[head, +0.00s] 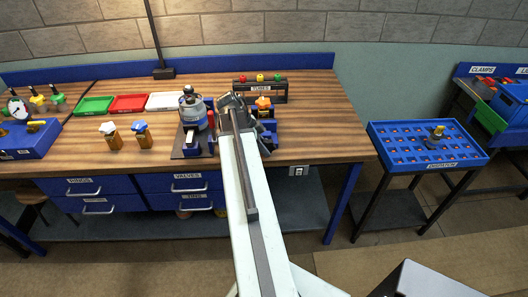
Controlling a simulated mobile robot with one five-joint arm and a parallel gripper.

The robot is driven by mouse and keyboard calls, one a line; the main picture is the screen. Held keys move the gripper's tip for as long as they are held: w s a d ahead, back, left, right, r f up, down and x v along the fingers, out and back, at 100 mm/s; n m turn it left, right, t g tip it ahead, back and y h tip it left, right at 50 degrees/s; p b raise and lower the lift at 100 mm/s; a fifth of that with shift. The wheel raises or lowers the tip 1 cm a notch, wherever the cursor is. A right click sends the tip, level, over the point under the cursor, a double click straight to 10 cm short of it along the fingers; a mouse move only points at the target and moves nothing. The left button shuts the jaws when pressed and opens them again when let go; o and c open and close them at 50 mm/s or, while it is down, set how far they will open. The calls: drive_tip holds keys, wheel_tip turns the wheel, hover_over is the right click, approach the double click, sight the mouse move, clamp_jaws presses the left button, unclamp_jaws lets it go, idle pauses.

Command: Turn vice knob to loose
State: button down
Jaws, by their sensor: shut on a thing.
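A small blue vice (267,128) stands on the wooden bench, just right of the end of my arm. An orange-topped piece (263,103) shows at its upper part. My gripper (236,101) is at the vice's left side, seen from behind along the arm. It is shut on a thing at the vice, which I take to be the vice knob. The knob itself and the fingertips' contact are hidden behind my gripper and arm, so I cannot tell how far the knob is turned.
A silver-and-blue device on a black base (191,145) stands close left of my gripper. A tubes rack (260,92) is close behind. The bench right of the vice (325,130) is clear.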

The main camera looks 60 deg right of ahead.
drive_tip(key=shift+s+f+g+h+b, duration=0.1)
drive_tip(key=shift+f+g+h+b, duration=0.1)
drive_tip(key=shift+g+h+b, duration=0.3)
drive_tip(key=shift+r, duration=0.15)
drive_tip(key=c, duration=1.6)
unclamp_jaws()
drive_tip(key=shift+o, duration=0.2)
